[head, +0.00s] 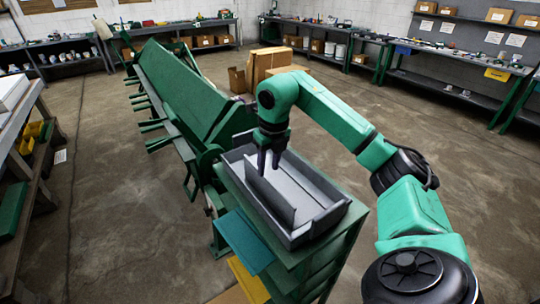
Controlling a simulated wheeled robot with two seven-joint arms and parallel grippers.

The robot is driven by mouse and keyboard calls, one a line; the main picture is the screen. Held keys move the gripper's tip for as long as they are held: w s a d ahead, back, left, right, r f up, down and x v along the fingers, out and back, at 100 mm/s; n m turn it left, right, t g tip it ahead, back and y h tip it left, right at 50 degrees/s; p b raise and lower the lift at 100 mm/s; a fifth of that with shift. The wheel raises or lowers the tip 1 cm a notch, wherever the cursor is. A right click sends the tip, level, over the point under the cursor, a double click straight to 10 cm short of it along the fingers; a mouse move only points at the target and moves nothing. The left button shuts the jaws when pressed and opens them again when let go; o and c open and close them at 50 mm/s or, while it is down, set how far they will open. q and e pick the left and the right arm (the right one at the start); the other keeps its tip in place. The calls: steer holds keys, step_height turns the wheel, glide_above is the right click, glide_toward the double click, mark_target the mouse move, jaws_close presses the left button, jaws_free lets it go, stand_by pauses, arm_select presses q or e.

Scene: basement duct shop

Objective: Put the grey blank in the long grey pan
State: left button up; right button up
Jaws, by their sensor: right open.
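The long grey pan (334,214) sits on top of a green cabinet, right of the long green machine. The grey blank (270,200) appears as a flat dark grey sheet inside the pan, standing tilted along its left side. The pan's pale floor shows to the right of it. My right gripper (269,171) points down over the far end of the pan with its jaws open, its fingertips by the sheet's upper far edge. I cannot tell whether they touch the sheet. My left gripper is out of view.
A long green sheet-bending machine (180,85) runs away to the upper left. Teal (243,240) and yellow (248,282) panels jut from the cabinet's left side. Cardboard boxes (268,62) stand on the floor behind. Shelves line the walls. The floor at right is clear.

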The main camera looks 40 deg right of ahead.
step_height(320, 180, up, 8)
steer(key=s, duration=0.1)
steer(key=shift+s+a+p, duration=0.15)
steer(key=shift+s+p, duration=0.05)
steer(key=shift+p, duration=0.2)
steer(key=shift+f, duration=0.1)
